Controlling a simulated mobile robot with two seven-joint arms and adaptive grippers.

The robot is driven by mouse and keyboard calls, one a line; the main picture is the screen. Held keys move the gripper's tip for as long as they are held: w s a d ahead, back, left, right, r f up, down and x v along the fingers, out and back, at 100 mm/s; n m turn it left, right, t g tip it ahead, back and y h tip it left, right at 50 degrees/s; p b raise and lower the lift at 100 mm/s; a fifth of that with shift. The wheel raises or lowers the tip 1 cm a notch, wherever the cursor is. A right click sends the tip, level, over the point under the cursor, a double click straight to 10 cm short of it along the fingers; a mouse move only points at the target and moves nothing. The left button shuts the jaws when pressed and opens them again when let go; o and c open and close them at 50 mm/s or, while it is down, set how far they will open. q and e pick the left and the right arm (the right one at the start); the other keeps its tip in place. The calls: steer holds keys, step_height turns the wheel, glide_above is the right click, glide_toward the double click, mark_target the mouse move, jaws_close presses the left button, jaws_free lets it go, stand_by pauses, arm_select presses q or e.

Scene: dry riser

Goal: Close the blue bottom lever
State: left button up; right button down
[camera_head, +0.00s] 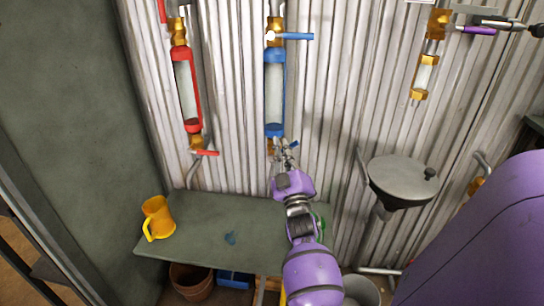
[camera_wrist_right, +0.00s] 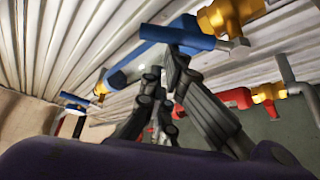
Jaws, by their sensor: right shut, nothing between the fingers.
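The blue riser (camera_head: 274,80) stands on the corrugated wall in the middle of the head view. Its upper blue lever (camera_head: 296,36) points right from a brass valve. My right gripper (camera_head: 285,149) is shut and empty at the foot of this riser. In the head view it hides most of the bottom valve and lever. In the right wrist view the blue bottom lever (camera_wrist_right: 175,35) lies across the dark fingertips (camera_wrist_right: 165,75), near a brass valve (camera_wrist_right: 222,16). I cannot tell whether they touch. My left gripper is not in view.
A red riser (camera_head: 187,88) with a red bottom lever (camera_head: 205,153) stands to the left. A green-grey table (camera_head: 200,215) below carries a yellow mug (camera_head: 157,218). A round grey basin (camera_head: 402,176) is on the right. A purple lever (camera_head: 478,30) is upper right.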

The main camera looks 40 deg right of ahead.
mark_target(293, 145)
steer(key=f+m+g+h+b, duration=0.1)
steer(key=m, duration=0.2)
steer(key=s+d+f+m+g+h+b, duration=0.1)
steer(key=m+h, duration=0.1)
steer(key=m, duration=0.1)
steer(key=s+d+f+m+g+h+b, duration=0.1)
steer(key=m+h, duration=0.1)
steer(key=m, duration=0.1)
steer(key=shift+b, duration=0.4)
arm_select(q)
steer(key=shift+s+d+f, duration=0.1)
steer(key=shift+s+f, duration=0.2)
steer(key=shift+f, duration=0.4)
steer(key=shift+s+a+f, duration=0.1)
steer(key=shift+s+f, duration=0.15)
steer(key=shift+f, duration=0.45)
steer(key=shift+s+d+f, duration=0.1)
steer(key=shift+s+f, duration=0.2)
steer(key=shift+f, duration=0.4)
arm_select(e)
steer(key=shift+s+d+f+m, duration=0.1)
steer(key=shift+s+f+m, duration=0.1)
steer(key=shift+f+m, duration=0.15)
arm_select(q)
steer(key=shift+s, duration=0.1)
arm_select(e)
steer(key=shift+f, duration=0.1)
